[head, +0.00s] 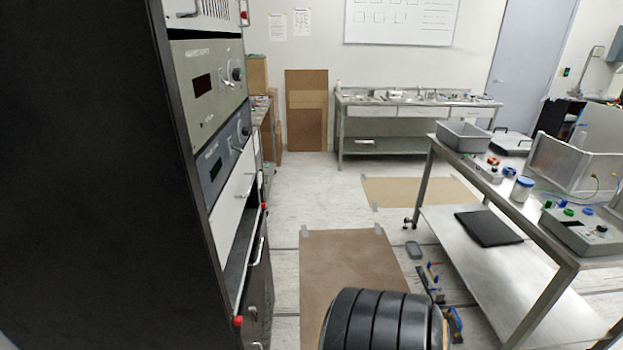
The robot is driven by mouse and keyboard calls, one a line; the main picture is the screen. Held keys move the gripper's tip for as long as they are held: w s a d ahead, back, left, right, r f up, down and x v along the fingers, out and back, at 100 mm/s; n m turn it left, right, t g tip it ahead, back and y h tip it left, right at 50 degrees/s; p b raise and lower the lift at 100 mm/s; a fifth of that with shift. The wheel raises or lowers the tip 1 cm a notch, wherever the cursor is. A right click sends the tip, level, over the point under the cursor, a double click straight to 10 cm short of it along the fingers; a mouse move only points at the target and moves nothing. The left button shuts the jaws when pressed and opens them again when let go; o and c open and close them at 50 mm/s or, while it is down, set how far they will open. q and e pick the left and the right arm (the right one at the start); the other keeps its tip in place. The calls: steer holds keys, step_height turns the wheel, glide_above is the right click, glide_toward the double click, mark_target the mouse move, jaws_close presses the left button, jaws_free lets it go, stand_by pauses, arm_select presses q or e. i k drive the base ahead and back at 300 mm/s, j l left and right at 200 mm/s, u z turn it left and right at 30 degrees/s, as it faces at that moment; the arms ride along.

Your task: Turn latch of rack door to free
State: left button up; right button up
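The tall dark rack (90,180) fills the left side of the head view. I see its broad black side, and its front is seen at a steep angle facing right. Its lower front has a dark panel (258,290) with a vertical metal handle (259,245) and a small metal fitting (252,311), which may be the latch. I cannot tell which way the fitting is turned. Red knobs show on the front, one low (238,321) and one higher (264,206).
A steel bench (505,205) with trays and boxes stands at right. A brown floor sheet (345,265) covers open floor before the rack.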

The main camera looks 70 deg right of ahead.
mark_target(251, 310)
steer(key=z, duration=1.6)
